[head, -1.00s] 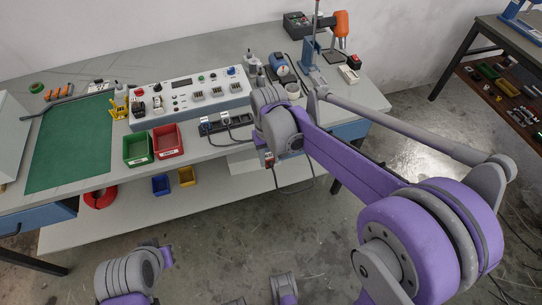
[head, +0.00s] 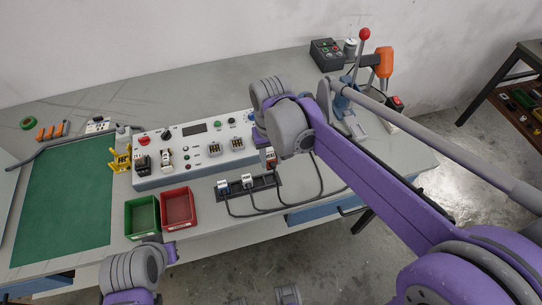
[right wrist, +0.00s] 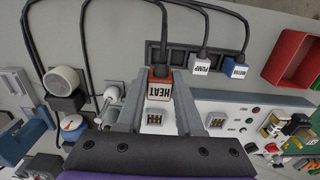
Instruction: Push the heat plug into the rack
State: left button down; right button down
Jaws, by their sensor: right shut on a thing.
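The heat plug (right wrist: 159,84), red-orange with a white HEAT label, sits between the two fingers of my right gripper (right wrist: 161,100), which is shut on it. In the head view the plug (head: 270,157) shows under my right wrist, its cable trailing right. The dark slotted rack (head: 235,192) lies on the bench in front of the control panel. The pump plug (head: 247,181) and motor plug (head: 223,186) stand in it. The heat plug is held near the rack's right end, where an empty slot (right wrist: 153,55) shows. My left gripper (head: 168,251) is low at the left, its fingers hidden.
The white control panel (head: 190,181) with switches and sockets stands behind the rack. Green (head: 142,217) and red (head: 178,208) bins are to the left. A lever press (head: 345,105) stands at the right.

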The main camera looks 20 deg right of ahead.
jog(key=shift+w, duration=0.1)
jog(key=shift+s+f+b, duration=0.3)
jog(key=shift+f+b, duration=0.15)
jog(key=shift+f, duration=0.4)
notch_tip(320, 180, down, 4)
jog(key=b, duration=0.3)
jog(key=shift+w, duration=0.1)
dwell(1.1)
jog(key=shift+f+b, duration=0.6)
jog(key=shift+f, duration=0.4)
dwell(0.3)
jog(key=shift+c, duration=2.4)
grip_release()
